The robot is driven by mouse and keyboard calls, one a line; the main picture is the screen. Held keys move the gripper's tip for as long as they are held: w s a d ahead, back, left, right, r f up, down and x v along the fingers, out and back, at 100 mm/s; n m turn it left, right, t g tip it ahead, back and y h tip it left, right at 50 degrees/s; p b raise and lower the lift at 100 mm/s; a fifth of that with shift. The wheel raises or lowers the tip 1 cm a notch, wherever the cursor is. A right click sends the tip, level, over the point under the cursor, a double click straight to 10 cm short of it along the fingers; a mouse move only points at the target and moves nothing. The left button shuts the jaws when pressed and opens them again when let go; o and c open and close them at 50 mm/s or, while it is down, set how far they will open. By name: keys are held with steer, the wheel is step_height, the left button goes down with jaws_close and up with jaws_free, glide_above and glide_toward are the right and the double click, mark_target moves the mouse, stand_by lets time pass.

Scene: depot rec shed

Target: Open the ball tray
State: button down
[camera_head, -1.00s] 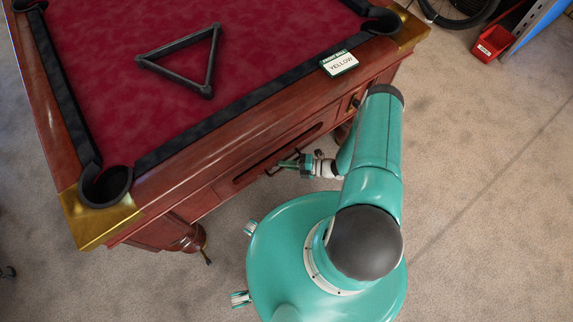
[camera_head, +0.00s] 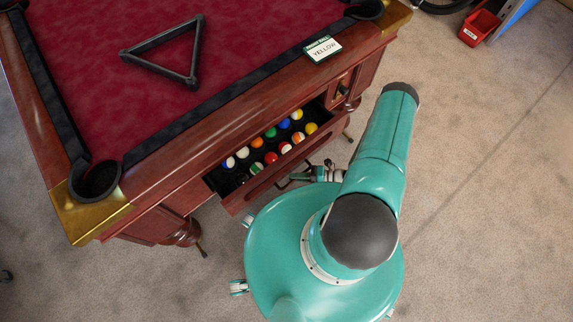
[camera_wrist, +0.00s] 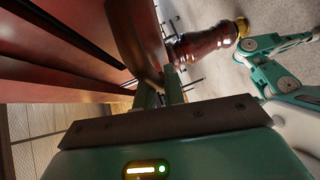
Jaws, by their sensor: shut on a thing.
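The ball tray (camera_head: 253,191) is a wooden drawer in the side of the pool table (camera_head: 190,140). It stands pulled out, and several coloured balls (camera_head: 271,158) lie in its dark inside. My gripper (camera_head: 293,179) is at the tray's front, shut on the dark tray handle (camera_head: 283,184). In the wrist view the gripper's fingers (camera_wrist: 160,97) reach toward the wooden front, and their tips are hard to make out.
A black triangle rack (camera_head: 168,52) and a card reading YELLOW (camera_head: 322,49) lie on the table. A turned table leg (camera_head: 180,232) stands left of the tray. A red bin (camera_head: 480,28) is at the upper right. Carpet (camera_head: 470,190) on the right is clear.

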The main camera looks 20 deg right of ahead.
steer(key=s+d, duration=0.3)
steer(key=s, duration=0.8)
steer(key=shift+d, duration=0.3)
steer(key=c, duration=1.8)
jaws_free()
steer(key=shift+w, duration=0.1)
steer(key=shift+o, duration=0.2)
steer(key=v, duration=1.4)
steer(key=shift+a, duration=0.15)
